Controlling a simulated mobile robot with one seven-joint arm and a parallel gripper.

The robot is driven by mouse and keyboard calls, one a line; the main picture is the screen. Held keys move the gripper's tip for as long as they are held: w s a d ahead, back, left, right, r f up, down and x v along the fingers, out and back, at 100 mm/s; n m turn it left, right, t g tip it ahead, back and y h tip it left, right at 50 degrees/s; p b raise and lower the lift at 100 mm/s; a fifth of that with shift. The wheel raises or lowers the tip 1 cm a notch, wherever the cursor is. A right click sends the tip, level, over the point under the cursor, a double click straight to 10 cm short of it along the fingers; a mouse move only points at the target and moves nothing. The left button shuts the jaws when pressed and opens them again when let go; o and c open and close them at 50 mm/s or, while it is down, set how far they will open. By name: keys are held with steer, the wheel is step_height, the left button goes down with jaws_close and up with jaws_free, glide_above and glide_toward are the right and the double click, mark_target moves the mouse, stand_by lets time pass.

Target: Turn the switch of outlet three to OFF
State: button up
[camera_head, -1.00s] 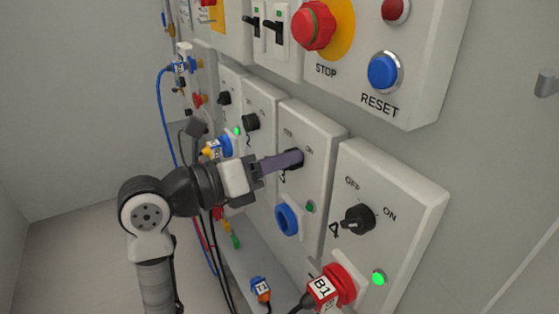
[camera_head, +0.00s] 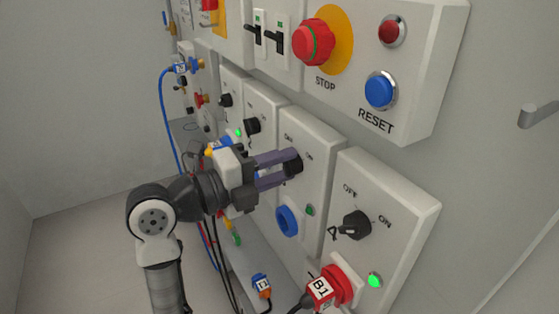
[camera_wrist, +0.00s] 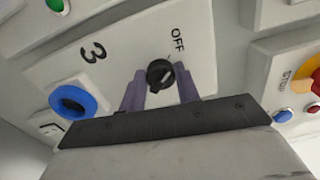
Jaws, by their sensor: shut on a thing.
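The switch of outlet three (camera_wrist: 160,73) is a round black knob on a pale panel (camera_wrist: 110,68) marked 3. Its light pointer line lies roughly toward the OFF label (camera_wrist: 178,40) in the wrist view. My gripper (camera_wrist: 161,84) is shut on this knob, with one purple finger on each side. In the head view my gripper (camera_head: 288,168) reaches in from the left, and its fingers partly hide the knob (camera_head: 298,163).
A blue socket (camera_head: 287,220) and a green lamp (camera_head: 310,210) sit below the knob. The nearer panel has another knob (camera_head: 357,226), a lit green lamp (camera_head: 375,280) and a red B1 plug (camera_head: 323,291). The red STOP button (camera_head: 315,40) and blue RESET button (camera_head: 381,90) are above.

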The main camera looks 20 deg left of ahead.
steer(key=shift+n, duration=0.6)
steer(key=o, duration=1)
steer(key=b+v, duration=0.3)
steer(key=v, duration=1.1)
steer(key=shift+w, duration=0.1)
